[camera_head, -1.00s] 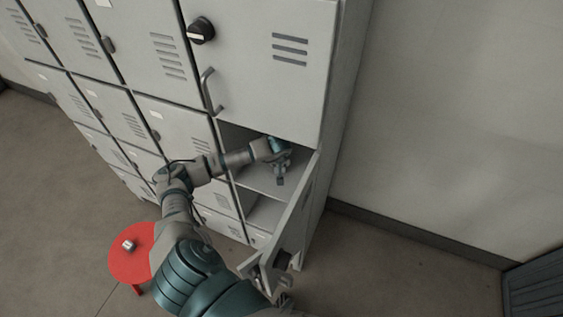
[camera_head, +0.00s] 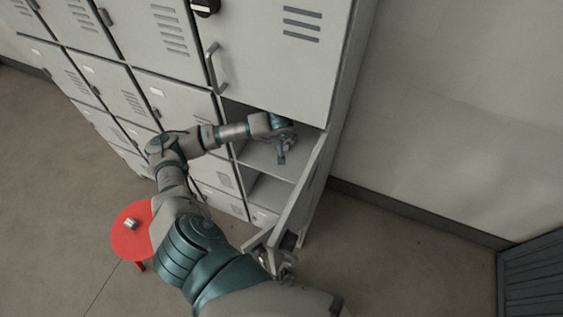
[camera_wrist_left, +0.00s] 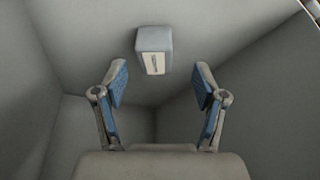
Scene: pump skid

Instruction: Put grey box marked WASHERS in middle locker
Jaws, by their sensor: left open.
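A grey box (camera_wrist_left: 154,50) with a pale label shows in the left wrist view, inside a grey-walled space just beyond the fingertips; the label is too small to read. My left gripper (camera_wrist_left: 160,85) is open and empty, its blue pads apart and not touching the box. In the head view my left gripper (camera_head: 282,152) is inside the open middle locker (camera_head: 262,155), above its floor; no box can be made out there. My right gripper (camera_head: 280,262) seems to be by the lower edge of the open door (camera_head: 304,195); its fingers are unclear.
A red round stool (camera_head: 128,243) stands at lower left with a small pale box (camera_head: 131,224) on it. An upper locker door (camera_head: 275,60) with a handle is shut. A lower compartment (camera_head: 268,192) is open below.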

